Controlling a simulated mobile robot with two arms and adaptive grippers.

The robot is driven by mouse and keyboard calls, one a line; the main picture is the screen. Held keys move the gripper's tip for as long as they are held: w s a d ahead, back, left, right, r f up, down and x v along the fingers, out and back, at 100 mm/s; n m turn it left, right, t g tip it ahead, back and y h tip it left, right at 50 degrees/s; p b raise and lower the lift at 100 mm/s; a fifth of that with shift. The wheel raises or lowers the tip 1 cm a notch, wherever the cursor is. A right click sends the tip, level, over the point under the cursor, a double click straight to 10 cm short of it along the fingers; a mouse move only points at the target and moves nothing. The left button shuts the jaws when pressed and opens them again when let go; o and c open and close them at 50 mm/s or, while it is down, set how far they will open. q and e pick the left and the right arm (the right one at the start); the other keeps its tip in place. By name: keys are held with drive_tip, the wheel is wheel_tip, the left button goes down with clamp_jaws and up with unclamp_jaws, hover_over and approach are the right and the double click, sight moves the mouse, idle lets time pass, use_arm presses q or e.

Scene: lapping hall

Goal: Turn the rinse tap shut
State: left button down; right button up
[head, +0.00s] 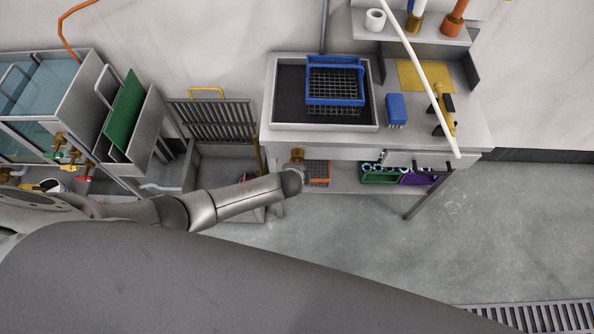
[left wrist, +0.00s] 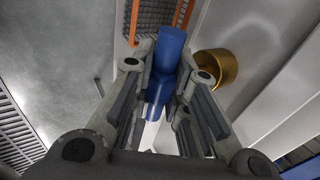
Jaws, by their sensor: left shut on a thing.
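In the left wrist view my left gripper (left wrist: 167,75) is shut on a blue handle (left wrist: 172,42), which lies between its fingers. A round brass part (left wrist: 215,68) is beside the handle; I take these for the rinse tap. In the head view a brass tap body (head: 297,154) shows at the front edge of the bench, just beyond the end of my left arm. The blue handle and my left gripper are hidden there behind the wrist. I cannot tell from these views how far the tap is turned. My right gripper is in neither view.
Tanks and a green board (head: 124,110) stand left. Green (head: 378,175) and purple (head: 416,178) bins sit below. The floor at right is clear.

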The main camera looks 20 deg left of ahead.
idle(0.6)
use_arm(q)
drive_tip(key=c, duration=1.4)
unclamp_jaws()
drive_tip(key=v, duration=1.2)
drive_tip(key=shift+d, duration=0.2)
